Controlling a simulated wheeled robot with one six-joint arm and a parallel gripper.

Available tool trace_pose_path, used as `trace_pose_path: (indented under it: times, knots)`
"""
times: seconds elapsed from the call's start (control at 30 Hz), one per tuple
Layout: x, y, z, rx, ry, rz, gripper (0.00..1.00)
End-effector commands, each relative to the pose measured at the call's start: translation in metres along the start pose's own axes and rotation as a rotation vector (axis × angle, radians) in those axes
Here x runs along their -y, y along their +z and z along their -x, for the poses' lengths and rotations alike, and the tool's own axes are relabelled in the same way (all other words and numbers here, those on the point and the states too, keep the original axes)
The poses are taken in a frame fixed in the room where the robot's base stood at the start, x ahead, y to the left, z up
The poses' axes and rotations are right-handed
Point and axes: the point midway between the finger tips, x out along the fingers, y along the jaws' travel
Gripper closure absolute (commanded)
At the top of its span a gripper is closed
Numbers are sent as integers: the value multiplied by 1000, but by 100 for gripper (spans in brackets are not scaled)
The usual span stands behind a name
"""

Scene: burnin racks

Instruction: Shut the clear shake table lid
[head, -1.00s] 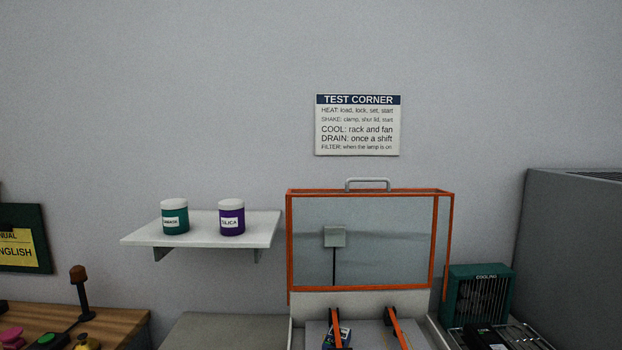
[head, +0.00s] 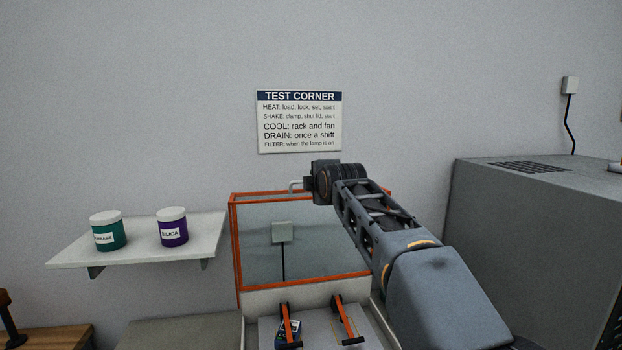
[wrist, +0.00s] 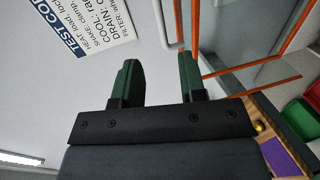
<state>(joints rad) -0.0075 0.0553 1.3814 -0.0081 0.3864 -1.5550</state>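The clear shake table lid (head: 234,240) has an orange frame and stands open, upright at the back of the shake table (head: 262,297). Its grey handle (head: 295,186) on the top edge is partly hidden by my gripper (head: 316,184), which is at the lid's top. In the wrist view my gripper (wrist: 158,70) is open, its two green fingers apart with no object clearly between them. Orange bars of the lid frame (wrist: 240,67) pass beside and beyond the right finger. I cannot tell whether the gripper touches the handle.
Two orange-handled clamps (head: 345,318) stand on the table plate. A white shelf (head: 140,250) with a green jar (head: 108,233) and a purple jar (head: 172,230) is at left. A large grey cabinet (head: 520,225) stands at right. A sign (head: 299,122) hangs above.

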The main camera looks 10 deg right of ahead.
Motion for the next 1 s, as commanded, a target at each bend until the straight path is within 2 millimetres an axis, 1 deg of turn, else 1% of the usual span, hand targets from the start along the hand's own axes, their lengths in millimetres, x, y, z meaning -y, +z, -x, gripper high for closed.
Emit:
trace_pose_path:
  times: [0.03,0.1,0.3,0.5,0.7,1.0]
  knots:
    - [-2,0,-10,1,-5,-1,62]
    - [-2,1,-24,1,-5,-2,62]
    - [-2,1,-62,2,-5,-3,62]
    - [-2,1,-91,2,-4,-4,62]
    - [0,1,-106,2,-3,-4,62]
    - [1,1,-110,1,-2,-4,62]
